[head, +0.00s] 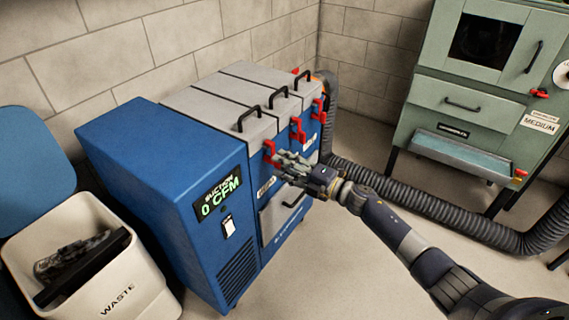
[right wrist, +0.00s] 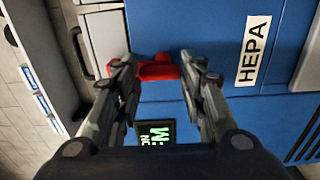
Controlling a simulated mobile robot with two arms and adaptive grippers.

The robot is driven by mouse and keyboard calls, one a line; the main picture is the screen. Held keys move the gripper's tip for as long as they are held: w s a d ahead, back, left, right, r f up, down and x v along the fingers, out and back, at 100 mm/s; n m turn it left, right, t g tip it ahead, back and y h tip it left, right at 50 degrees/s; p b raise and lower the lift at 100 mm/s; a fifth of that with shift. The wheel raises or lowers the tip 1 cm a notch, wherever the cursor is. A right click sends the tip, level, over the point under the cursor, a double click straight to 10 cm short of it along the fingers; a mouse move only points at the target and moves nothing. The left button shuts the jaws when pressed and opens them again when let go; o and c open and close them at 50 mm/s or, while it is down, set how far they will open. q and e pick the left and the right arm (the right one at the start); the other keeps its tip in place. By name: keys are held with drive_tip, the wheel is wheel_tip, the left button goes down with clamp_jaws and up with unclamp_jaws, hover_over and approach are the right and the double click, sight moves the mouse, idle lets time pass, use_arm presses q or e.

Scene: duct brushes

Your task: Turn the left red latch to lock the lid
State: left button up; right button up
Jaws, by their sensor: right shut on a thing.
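The left red latch (head: 269,149) is on the front of the blue suction unit, just below the front edge of the left grey lid (head: 215,108). The lid lies flat and looks closed. My right gripper (head: 281,164) is at this latch, its fingers covering the lower part. In the right wrist view the red latch (right wrist: 158,70) lies between the two fingertips of my right gripper (right wrist: 158,62), which is shut on it. Whether the latch hooks over the lid edge is hard to tell. My left gripper is not in view.
Two more red latches, a middle one (head: 298,130) and a far one (head: 318,109), sit close by to the right. A black lid handle (head: 247,117) stands above the latch. A waste bin (head: 90,280) is at the left, a green cabinet (head: 470,90) at the right.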

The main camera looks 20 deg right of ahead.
idle(0.4)
drive_tip(key=o, duration=1.1)
drive_tip(key=shift+c, duration=0.2)
drive_tip(key=v, duration=1.2)
drive_tip(key=shift+d, duration=0.1)
